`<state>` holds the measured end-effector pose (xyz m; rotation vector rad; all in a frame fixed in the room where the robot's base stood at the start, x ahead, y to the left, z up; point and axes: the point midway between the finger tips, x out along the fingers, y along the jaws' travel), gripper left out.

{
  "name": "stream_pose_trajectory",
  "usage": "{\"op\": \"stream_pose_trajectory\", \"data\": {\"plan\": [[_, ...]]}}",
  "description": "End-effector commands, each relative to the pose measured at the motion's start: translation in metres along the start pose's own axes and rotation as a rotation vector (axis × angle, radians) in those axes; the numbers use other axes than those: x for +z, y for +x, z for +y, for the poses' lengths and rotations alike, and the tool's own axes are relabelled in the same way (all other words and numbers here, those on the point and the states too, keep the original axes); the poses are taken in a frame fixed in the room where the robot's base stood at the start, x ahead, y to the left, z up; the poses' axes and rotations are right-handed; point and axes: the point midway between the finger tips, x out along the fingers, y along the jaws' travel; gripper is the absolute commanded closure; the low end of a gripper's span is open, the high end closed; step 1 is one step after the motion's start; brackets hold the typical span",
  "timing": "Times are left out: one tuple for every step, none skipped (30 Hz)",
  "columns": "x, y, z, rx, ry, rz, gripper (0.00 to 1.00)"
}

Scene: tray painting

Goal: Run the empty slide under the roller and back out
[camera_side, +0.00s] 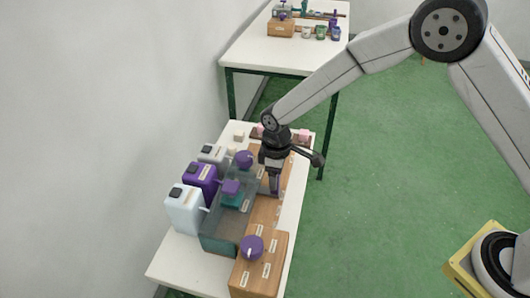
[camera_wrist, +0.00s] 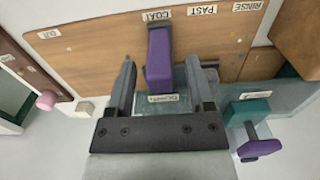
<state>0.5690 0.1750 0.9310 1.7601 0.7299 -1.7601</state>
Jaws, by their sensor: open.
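My gripper (camera_side: 275,187) points down at the wooden board (camera_side: 263,212) beside the clear-walled tank (camera_side: 217,240). In the wrist view my gripper (camera_wrist: 160,66) is open, with one finger on each side of a purple upright handle (camera_wrist: 159,45). A gap shows beside the handle. The handle stands by the COAT label on the board (camera_wrist: 105,45); a small blurred label sits at its foot. I cannot tell for certain whether it belongs to the slide. A teal block with a purple knob (camera_wrist: 259,148) is at the right. I cannot make out the roller clearly.
White (camera_side: 184,210) and purple (camera_side: 202,178) jugs line the tank's left side. Wooden blocks with purple knobs stand at the near end (camera_side: 252,247) and behind the tank (camera_side: 244,159). Pink pieces (camera_side: 304,134) lie at the far end. Another table (camera_side: 270,52) stands behind.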

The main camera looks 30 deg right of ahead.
Motion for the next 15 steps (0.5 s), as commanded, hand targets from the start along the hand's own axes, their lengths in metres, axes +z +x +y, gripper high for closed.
{"op": "stream_pose_trajectory", "data": {"plan": [[0.0,0.006,0.0,-0.001,0.0,-0.001,0.32],[0.0,0.008,0.0,-0.001,0.0,-0.001,0.32],[0.0,0.011,0.0,-0.001,0.0,-0.002,0.32],[0.0,0.014,0.0,-0.001,0.0,-0.002,0.32],[0.0,0.015,0.0,-0.001,0.0,-0.001,0.32],[0.0,0.017,0.0,0.0,0.0,0.0,0.32],[0.0,0.018,0.0,0.0,0.0,0.0,0.32],[0.0,0.019,0.0,0.0,0.0,0.001,0.32],[0.0,0.02,0.0,0.0,0.0,0.001,0.32],[0.0,0.02,0.0,0.0,0.0,0.001,0.32],[0.0,0.02,0.0,0.0,0.0,0.001,0.32],[0.0,0.02,0.0,0.0,0.0,0.001,0.32],[0.0,0.02,0.0,0.0,0.0,0.001,0.32],[0.0,0.02,0.0,0.0,0.0,0.001,0.32],[0.0,0.02,0.0,0.0,0.0,0.001,0.32]]}}
